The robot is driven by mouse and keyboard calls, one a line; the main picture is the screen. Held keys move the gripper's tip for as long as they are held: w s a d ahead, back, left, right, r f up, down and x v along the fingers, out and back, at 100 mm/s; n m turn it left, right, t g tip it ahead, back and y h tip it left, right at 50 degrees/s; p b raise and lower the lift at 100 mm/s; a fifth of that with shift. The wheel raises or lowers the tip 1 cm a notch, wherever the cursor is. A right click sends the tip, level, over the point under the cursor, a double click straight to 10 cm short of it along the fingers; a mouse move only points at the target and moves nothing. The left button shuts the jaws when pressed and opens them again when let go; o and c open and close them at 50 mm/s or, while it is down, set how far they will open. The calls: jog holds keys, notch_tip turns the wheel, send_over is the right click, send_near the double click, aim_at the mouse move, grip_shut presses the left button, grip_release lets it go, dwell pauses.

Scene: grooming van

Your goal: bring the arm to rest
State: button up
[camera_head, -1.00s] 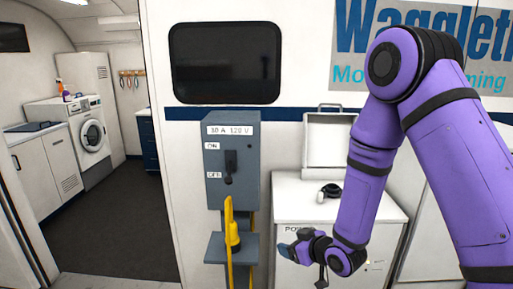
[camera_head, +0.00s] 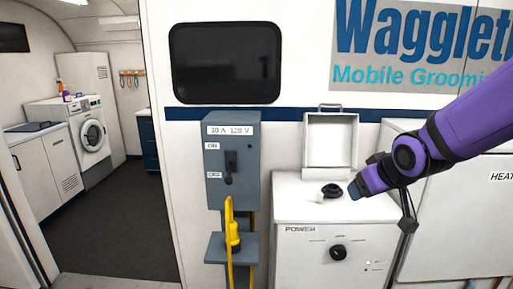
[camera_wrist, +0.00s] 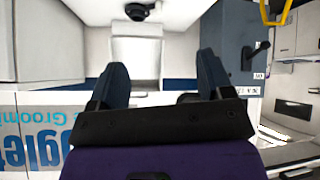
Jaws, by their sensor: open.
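My purple arm (camera_head: 475,125) reaches in from the right in the head view, bent at a dark joint. My gripper (camera_head: 357,189) is at its left end, in front of the white power cabinet's top and right of a small black round fitting (camera_head: 331,190). In the wrist view my gripper (camera_wrist: 163,75) has its two dark fingers apart with nothing between them. That view is upside down and shows the van wall and the open white box (camera_wrist: 136,50) beyond the fingers.
A grey switch box (camera_head: 232,160) with a lever and a yellow plug (camera_head: 233,238) stands left of the white power cabinet (camera_head: 300,262). An open white box (camera_head: 330,150) stands on the cabinet. The doorway at left shows a washer (camera_head: 92,135) and clear floor.

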jog(key=s+d+r+m+g, duration=0.1)
jog(key=s+r, duration=0.3)
jog(key=s, duration=0.6)
jog(key=s+d+r+m+g, duration=0.2)
jog(key=s+r, duration=0.3)
jog(key=s, duration=0.6)
jog(key=shift+s+d+m+h, duration=0.3)
jog(key=shift+d+h, duration=0.1)
jog(key=shift+d, duration=0.5)
